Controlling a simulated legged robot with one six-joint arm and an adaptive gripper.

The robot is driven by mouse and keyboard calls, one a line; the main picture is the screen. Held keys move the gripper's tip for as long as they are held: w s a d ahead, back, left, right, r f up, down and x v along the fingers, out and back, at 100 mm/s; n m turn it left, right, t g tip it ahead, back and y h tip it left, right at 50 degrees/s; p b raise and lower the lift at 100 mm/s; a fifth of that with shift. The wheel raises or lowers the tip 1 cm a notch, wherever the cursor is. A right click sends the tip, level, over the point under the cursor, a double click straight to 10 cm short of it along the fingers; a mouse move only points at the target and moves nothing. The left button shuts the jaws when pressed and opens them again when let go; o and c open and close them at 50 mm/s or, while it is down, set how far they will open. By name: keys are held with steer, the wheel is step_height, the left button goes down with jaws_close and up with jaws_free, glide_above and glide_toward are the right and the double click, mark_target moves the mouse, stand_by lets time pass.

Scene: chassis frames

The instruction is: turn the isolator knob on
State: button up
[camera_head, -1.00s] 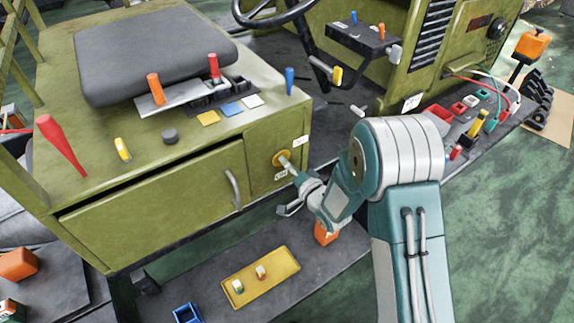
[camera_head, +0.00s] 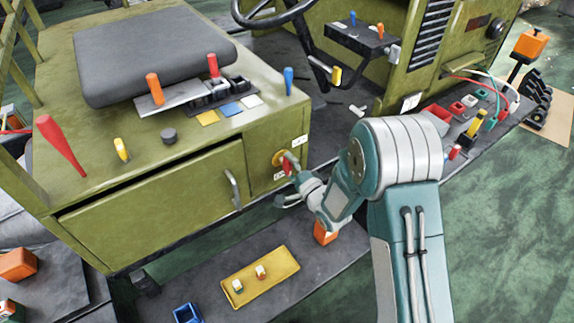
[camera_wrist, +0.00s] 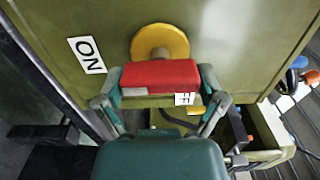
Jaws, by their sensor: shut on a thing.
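The isolator knob is a red bar handle (camera_wrist: 160,75) on a round yellow disc (camera_wrist: 160,40), set in the olive cabinet's side panel. A little of the red also shows in the head view (camera_head: 287,166), beside the yellow disc (camera_head: 279,157). My gripper (camera_wrist: 160,92) is shut on the red handle, one finger at each end of it; in the head view the gripper (camera_head: 291,168) is at the panel. A white ON label (camera_wrist: 87,55) lies left of the handle in the wrist view. A second white label (camera_wrist: 186,99) is partly covered, its text not fully readable.
A drawer front with a grey handle (camera_head: 232,189) is left of the knob. Several levers stand on the cabinet top, including a blue one (camera_head: 289,80). A yellow tray (camera_head: 262,293) with two small pieces lies below. A cluttered ledge (camera_head: 470,125) is at right.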

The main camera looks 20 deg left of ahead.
steer(key=shift+d+f, duration=0.2)
steer(key=shift+f, duration=0.1)
steer(key=o, duration=0.8)
steer(key=shift+d, duration=0.1)
steer(key=shift+r, duration=0.1)
steer(key=v, duration=1.1)
steer(key=shift+s+d, duration=0.3)
steer(key=shift+w, duration=0.1)
